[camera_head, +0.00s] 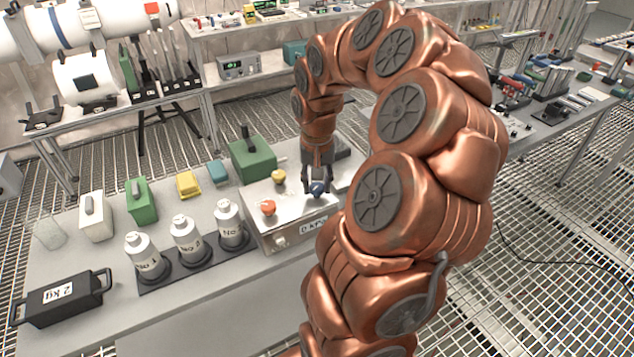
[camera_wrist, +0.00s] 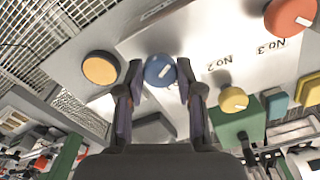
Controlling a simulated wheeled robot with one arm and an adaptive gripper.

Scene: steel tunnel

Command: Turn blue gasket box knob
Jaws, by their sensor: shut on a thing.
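The blue knob (camera_head: 318,188) is on the top of a metal box (camera_head: 290,205) on the bench. In the wrist view the blue knob (camera_wrist: 159,71) has a small white mark and sits between my two fingertips. My gripper (camera_head: 317,184) points down from above and is shut on the blue knob; in the wrist view its fingers (camera_wrist: 160,80) flank the knob on both sides. An orange-red knob (camera_head: 268,207) and a yellow knob (camera_head: 278,176) are on the same box top, apart from my gripper.
Three white bottles (camera_head: 187,240) stand in a dark rack left of the box. A green box (camera_head: 252,160) with a handle stands behind it. A black 2 kg weight (camera_head: 62,296) lies at the bench's front left. My arm hides the bench's right part.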

